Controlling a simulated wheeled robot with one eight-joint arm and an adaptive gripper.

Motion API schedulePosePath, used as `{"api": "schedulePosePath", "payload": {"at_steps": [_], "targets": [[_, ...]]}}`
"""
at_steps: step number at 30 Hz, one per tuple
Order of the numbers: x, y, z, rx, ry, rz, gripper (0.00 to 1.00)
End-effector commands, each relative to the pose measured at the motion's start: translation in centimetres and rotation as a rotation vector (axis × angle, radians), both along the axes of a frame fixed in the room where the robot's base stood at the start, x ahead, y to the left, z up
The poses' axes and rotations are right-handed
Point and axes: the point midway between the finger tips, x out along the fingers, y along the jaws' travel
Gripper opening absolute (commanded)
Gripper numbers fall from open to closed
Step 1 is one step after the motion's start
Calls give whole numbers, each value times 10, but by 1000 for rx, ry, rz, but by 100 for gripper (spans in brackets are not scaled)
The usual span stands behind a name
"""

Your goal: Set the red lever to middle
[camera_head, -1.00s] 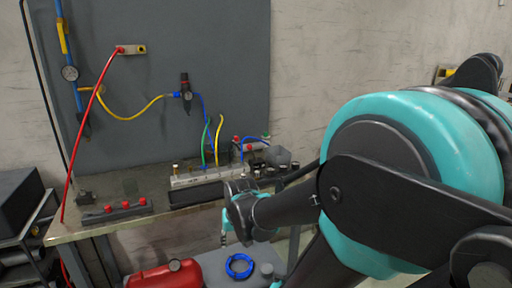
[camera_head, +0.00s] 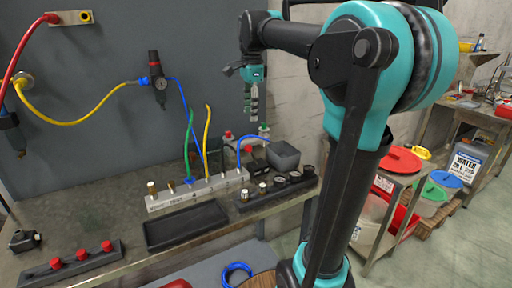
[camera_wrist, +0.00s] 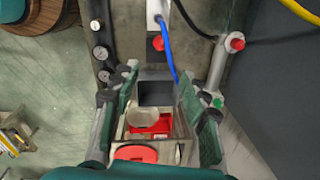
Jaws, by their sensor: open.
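I cannot tell for certain which red part is the red lever. A red knob (camera_wrist: 235,42) caps one end of a pale grey rod-like fitting (camera_wrist: 218,70) in the wrist view, right of my gripper (camera_wrist: 159,74). Another red knob (camera_wrist: 158,43) sits by a white block with a blue hose, ahead of the fingertips. In the head view a small red knob (camera_head: 228,134) shows at the bench's back edge, near my gripper (camera_head: 251,112). My gripper is open and empty, pointing down above the bench's back right part, apart from both knobs.
A grey open bin (camera_head: 284,157) lies below the fingers. A manifold (camera_head: 197,192) with hoses, a row of dark knobs (camera_head: 278,188), a black tray (camera_head: 186,226) and a red-button strip (camera_head: 70,263) occupy the bench. Buckets (camera_head: 430,198) stand at right.

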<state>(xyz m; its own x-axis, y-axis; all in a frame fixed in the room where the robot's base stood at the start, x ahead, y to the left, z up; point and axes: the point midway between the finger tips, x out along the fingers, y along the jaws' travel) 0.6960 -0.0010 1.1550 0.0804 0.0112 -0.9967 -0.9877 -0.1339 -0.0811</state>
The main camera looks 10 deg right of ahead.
Motion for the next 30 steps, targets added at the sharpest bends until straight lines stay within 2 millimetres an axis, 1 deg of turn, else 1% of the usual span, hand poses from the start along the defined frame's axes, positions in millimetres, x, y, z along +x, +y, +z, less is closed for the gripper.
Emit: {"api": "schedulePosePath", "payload": {"at_steps": [2,5,21,24,27,30], "targets": [[1,0,-6,0,0,-2,45],[2,0,-19,0,0,-1,45],[10,1,-125,0,-1,1,45],[12,2,-142,0,-1,1,45],[13,2,-155,0,-1,1,45],[14,2,-164,0,-1,1,45]]}}
